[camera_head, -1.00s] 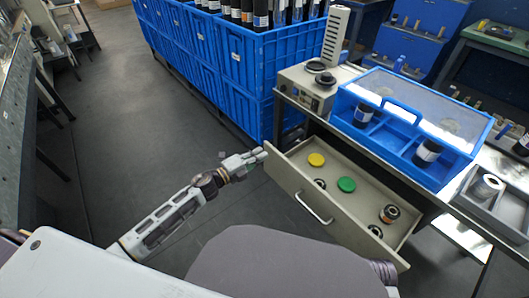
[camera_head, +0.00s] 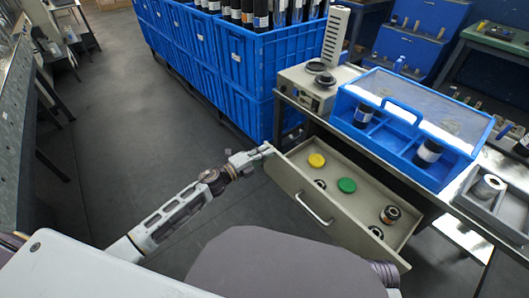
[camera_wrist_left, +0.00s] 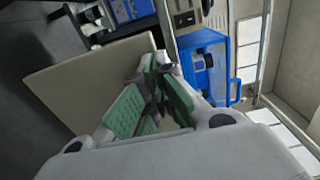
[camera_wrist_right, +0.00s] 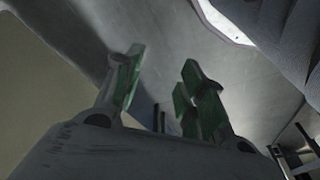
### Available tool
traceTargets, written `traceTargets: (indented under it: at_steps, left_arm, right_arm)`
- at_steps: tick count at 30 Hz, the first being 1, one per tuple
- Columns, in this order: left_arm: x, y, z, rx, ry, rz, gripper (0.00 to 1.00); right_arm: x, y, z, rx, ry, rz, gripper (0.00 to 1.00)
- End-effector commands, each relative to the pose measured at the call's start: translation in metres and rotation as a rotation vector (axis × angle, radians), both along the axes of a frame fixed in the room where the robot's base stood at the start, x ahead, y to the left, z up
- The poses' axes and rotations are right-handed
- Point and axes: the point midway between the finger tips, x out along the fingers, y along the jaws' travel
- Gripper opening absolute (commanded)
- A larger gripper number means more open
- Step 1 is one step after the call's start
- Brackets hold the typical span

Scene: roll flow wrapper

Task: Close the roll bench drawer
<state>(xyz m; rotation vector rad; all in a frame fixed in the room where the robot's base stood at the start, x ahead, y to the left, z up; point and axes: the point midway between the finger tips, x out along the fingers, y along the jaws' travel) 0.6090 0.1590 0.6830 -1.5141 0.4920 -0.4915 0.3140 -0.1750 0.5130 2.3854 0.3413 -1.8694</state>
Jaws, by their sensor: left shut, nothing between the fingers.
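The roll bench drawer (camera_head: 326,222) is open, pulled out from under the bench, with a beige front and a bar handle (camera_head: 314,208). Inside are a yellow disc (camera_head: 316,160), a green disc (camera_head: 347,185) and small dark rolls (camera_head: 390,214). My left gripper (camera_head: 267,150) is shut and empty at the drawer front's far left corner; I cannot tell whether it touches. In the left wrist view its fingers (camera_wrist_left: 150,85) are close together before a beige panel (camera_wrist_left: 85,85). My right gripper (camera_wrist_right: 160,80) shows only in its wrist view, fingers apart and empty.
A blue box with a clear lid (camera_head: 410,123) stands on the bench, beside a grey device (camera_head: 308,85) and a grey tray (camera_head: 500,207). Blue crates (camera_head: 245,75) stand behind the left gripper. The floor (camera_head: 120,130) to the left is clear.

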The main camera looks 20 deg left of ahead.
Motion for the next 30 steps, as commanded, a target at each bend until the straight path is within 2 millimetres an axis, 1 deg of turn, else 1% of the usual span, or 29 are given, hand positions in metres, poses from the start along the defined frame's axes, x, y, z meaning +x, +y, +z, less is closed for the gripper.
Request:
traceTargets:
  at_steps: [5,11,23,30]
  left_arm:
    - [0.005,-0.004,0.001,-0.001,-0.001,0.000,0.00]
    - [0.018,-0.013,0.001,-0.001,-0.002,0.000,0.00]
    - [0.061,-0.044,0.002,-0.002,-0.002,-0.001,0.00]
    - [0.089,-0.064,0.001,-0.001,-0.002,0.000,0.00]
  right_arm:
    - [-0.001,0.000,-0.001,0.000,0.002,0.000,0.40]
    - [-0.001,0.000,-0.002,-0.002,0.004,0.000,0.40]
    - [-0.002,-0.001,-0.006,-0.003,0.010,-0.001,0.40]
    - [0.002,0.000,0.002,0.002,-0.008,-0.001,0.40]
